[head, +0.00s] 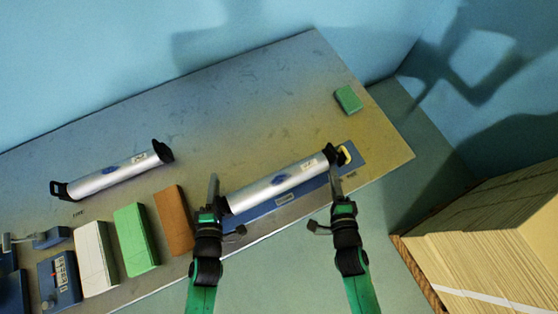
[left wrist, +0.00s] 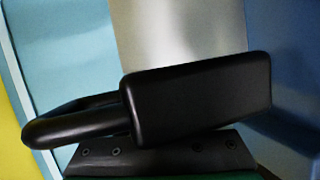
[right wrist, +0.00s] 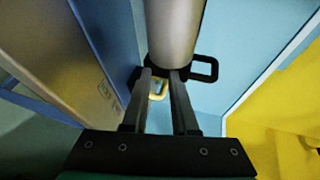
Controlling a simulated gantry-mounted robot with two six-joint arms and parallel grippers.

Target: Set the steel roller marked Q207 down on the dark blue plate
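A steel roller (head: 270,188) with black end brackets and a small unreadable label lies across the dark blue plate (head: 263,222) in the head view. I cannot tell whether it touches the plate. My left gripper (head: 211,192) is at the roller's left end. There a black bracket (left wrist: 200,98) fills the left wrist view and hides the fingers. A second steel roller (head: 115,176) lies on the table further left; I cannot read which is Q207.
White (head: 95,258), green (head: 136,238) and brown (head: 174,220) blocks stand left of my left gripper. A small green block (head: 348,99) is near the table's far right. Blue devices (head: 60,280) sit at the left. A stack of sheets (head: 490,240) stands at the right, off the table.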

